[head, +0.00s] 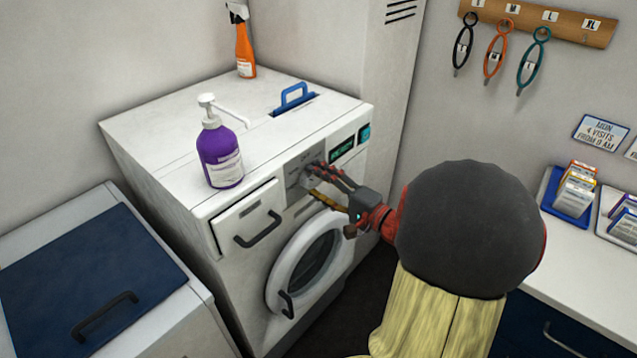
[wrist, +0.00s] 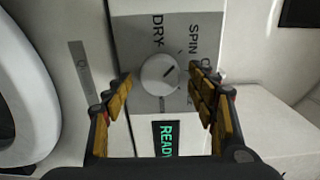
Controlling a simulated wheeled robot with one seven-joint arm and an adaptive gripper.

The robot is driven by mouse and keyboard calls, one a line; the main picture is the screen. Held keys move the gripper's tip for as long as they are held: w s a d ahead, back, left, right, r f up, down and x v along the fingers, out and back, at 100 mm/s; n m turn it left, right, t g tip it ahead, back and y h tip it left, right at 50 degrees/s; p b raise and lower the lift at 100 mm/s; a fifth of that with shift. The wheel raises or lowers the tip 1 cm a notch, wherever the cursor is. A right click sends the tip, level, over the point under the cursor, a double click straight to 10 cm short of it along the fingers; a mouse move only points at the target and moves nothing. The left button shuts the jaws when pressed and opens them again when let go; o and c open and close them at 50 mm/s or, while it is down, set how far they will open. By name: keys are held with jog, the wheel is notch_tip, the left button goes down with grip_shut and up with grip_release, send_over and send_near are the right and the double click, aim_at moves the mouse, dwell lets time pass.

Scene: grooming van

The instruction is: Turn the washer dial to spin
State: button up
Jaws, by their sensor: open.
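The washer (head: 262,138) is a white front-loader with a round door (head: 305,262). Its dial (wrist: 158,74) is a round white knob on a grey panel (wrist: 140,35). DRY and SPIN are printed above the dial in the wrist view, and other labels are partly hidden by a finger. A short dark mark on the knob slants up and right in that view; I cannot tell exactly which label it points to. My gripper (wrist: 163,84) is open, with yellow-padded fingers on either side of the dial; contact is unclear. In the head view my gripper (head: 322,178) covers most of the dial.
A green READY display (wrist: 166,138) sits beside the dial panel. A drawer with a dark handle (head: 257,229) is left of the panel. A purple pump bottle (head: 219,157), an orange spray bottle (head: 244,50) and a blue handle (head: 293,95) are on the washer top.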

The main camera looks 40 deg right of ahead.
jog(key=s+d, duration=0.1)
jog(key=s, duration=1.1)
jog(key=shift+a, duration=0.1)
dwell(0.6)
